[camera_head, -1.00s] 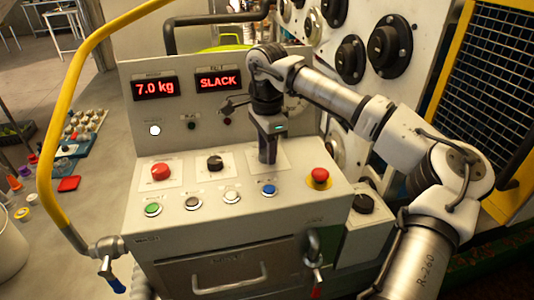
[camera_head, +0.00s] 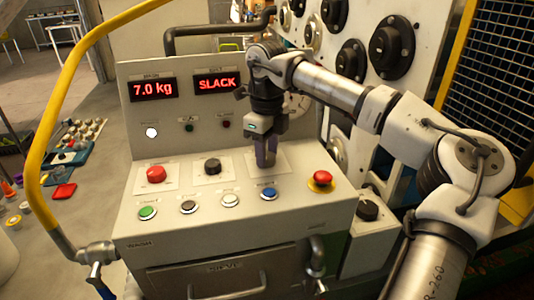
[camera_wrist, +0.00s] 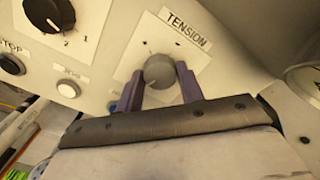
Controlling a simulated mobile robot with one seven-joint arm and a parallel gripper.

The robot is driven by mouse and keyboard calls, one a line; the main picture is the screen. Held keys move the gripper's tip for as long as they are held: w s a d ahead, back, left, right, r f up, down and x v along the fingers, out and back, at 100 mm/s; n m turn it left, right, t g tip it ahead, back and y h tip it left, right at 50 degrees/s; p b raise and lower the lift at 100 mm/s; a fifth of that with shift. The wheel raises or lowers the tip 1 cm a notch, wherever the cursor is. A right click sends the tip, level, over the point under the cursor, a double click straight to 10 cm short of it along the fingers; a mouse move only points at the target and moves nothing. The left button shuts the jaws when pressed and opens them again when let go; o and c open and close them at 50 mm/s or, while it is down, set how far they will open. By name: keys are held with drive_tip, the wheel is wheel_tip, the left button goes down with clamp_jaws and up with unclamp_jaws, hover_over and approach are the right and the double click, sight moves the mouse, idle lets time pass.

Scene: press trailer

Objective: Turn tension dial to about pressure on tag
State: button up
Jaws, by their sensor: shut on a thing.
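The tension dial is a round grey knob (camera_wrist: 159,71) on a white plate marked TENSION, seen in the wrist view. My gripper (camera_wrist: 159,84) has its two purple fingers on either side of the knob, shut on it. In the head view my gripper (camera_head: 265,160) points down onto the right part of the sloped panel and hides the knob. The right display (camera_head: 218,83) reads SLACK in red. The left display (camera_head: 154,89) reads 7.0 kg. A round gauge (camera_head: 298,103) is partly hidden behind my wrist. I see no readable tag with a pressure.
A black selector knob (camera_head: 212,167) and a red knob (camera_head: 156,174) sit left of my gripper. A red stop button (camera_head: 320,180) is to its right. A yellow rail (camera_head: 62,95) curves along the left.

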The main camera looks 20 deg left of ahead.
drive_tip(key=m+b, duration=0.1)
drive_tip(key=m, duration=0.3)
drive_tip(key=shift+m, duration=0.3)
drive_tip(key=shift+m+b, duration=0.4)
drive_tip(key=shift+m, duration=1.4)
drive_tip(key=o, duration=1)
wheel_tip(320, 180, up, 14)
drive_tip(key=shift+f, duration=0.1)
